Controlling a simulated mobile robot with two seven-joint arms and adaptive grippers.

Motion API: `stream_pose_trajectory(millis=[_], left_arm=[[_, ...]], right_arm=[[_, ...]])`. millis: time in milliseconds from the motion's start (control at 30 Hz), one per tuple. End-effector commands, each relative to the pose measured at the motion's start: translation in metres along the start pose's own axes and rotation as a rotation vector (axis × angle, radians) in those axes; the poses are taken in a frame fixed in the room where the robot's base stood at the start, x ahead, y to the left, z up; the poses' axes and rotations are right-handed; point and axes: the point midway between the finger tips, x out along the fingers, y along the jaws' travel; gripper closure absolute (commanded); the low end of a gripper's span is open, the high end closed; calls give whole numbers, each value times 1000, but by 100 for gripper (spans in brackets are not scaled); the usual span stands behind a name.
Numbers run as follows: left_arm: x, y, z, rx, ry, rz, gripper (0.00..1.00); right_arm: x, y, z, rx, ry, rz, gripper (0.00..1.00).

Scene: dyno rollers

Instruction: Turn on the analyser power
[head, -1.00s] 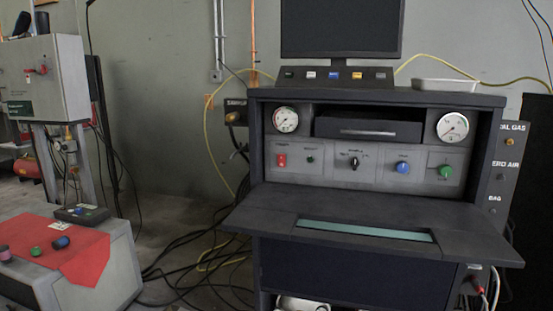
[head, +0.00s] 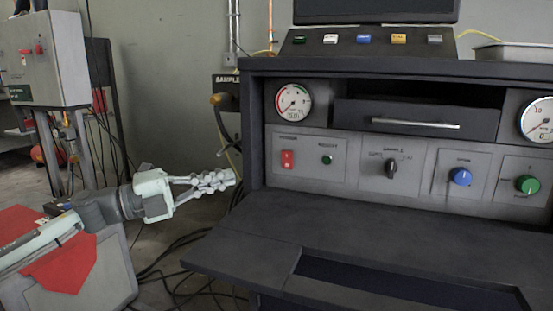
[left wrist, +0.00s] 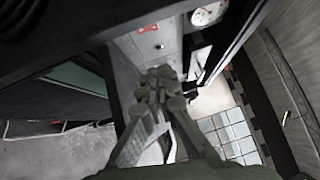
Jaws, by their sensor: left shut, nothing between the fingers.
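The analyser (head: 370,70) is a dark cabinet with a grey control panel. Its red rocker switch (head: 288,160) sits at the panel's left end, under a round gauge (head: 294,102). A small green indicator (head: 327,160) is just right of the switch. Whether the switch is on cannot be told. My left gripper (head: 232,178) is shut and empty, left of the switch and apart from the panel, pointing right. The left wrist view shows its closed fingers (left wrist: 160,78) too. My right gripper is not in view.
A dark shelf (head: 370,235) juts out below the panel. A black knob (head: 391,168), a blue knob (head: 460,176) and a green knob (head: 528,184) line the panel's right part. Cables lie on the floor left of the cabinet. A red cloth (head: 62,268) lies lower left.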

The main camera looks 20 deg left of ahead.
Motion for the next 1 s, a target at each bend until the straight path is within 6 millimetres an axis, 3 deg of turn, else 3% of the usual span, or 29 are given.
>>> stream_pose_trajectory(millis=[167, 367, 800, 1000], left_arm=[[3, -1, 1, -1, -2, -3, 100], [22, -4, 1, 1, -2, -5, 100], [101, -5, 1, 0, -2, -6, 100], [121, -2, 22, -3, -5, -4, 100]], right_arm=[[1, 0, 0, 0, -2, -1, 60], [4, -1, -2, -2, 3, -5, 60], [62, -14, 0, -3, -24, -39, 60], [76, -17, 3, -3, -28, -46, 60]])
